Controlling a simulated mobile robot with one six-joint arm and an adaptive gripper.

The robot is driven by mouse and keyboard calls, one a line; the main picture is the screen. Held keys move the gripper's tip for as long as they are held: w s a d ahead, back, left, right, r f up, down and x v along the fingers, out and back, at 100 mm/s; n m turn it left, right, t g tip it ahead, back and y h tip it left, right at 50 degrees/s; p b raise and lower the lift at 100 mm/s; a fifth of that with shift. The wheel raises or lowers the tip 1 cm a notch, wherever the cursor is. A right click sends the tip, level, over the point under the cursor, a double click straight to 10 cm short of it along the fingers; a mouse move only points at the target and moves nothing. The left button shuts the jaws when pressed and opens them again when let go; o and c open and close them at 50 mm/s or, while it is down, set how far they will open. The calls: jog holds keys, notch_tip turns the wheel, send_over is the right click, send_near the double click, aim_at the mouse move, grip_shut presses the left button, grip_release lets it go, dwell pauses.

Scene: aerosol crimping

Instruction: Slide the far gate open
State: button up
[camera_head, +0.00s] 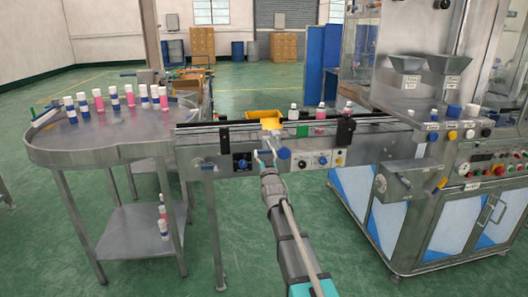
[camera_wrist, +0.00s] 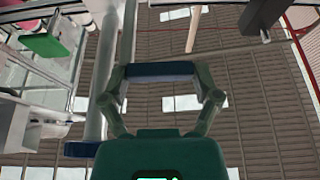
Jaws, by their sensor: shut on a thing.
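My gripper (camera_head: 268,152) is at the front side of the conveyor, near its middle. In the wrist view my gripper (camera_wrist: 160,72) has its two fingers around a dark blue bar-shaped piece (camera_wrist: 160,69) and is shut on it. A grey rod with a blue round end (camera_wrist: 82,149) runs beside the left finger; a blue knob (camera_head: 283,153) shows right by my gripper in the head view. A yellow piece (camera_head: 270,124) lies across the conveyor just behind my gripper. I cannot tell which part is the far gate, nor how far it is open.
The conveyor (camera_head: 200,148) links a round table (camera_head: 110,140) with several bottles to the crimping machine (camera_head: 400,100) at right. Black posts (camera_head: 224,140) and (camera_head: 345,130), a green block (camera_head: 303,130) and a few bottles stand along the conveyor. A yellow tray (camera_head: 262,114) is behind it.

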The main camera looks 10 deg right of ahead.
jog(key=o, duration=1.1)
jog(key=shift+s, duration=0.1)
jog(key=shift+o, duration=0.2)
jog(key=shift+w, duration=0.95)
jog(key=w, duration=0.5)
jog(key=b+v, duration=0.6)
jog(key=v, duration=0.9)
jog(key=s+f+g+p, duration=0.1)
jog(key=s+f+g, duration=0.4)
jog(key=f, duration=0.4)
jog(key=s+f+g+p, duration=0.1)
jog(key=s+f+g, duration=0.5)
jog(key=f, duration=0.3)
jog(key=shift+s+g, duration=0.2)
jog(key=shift+g, duration=0.7)
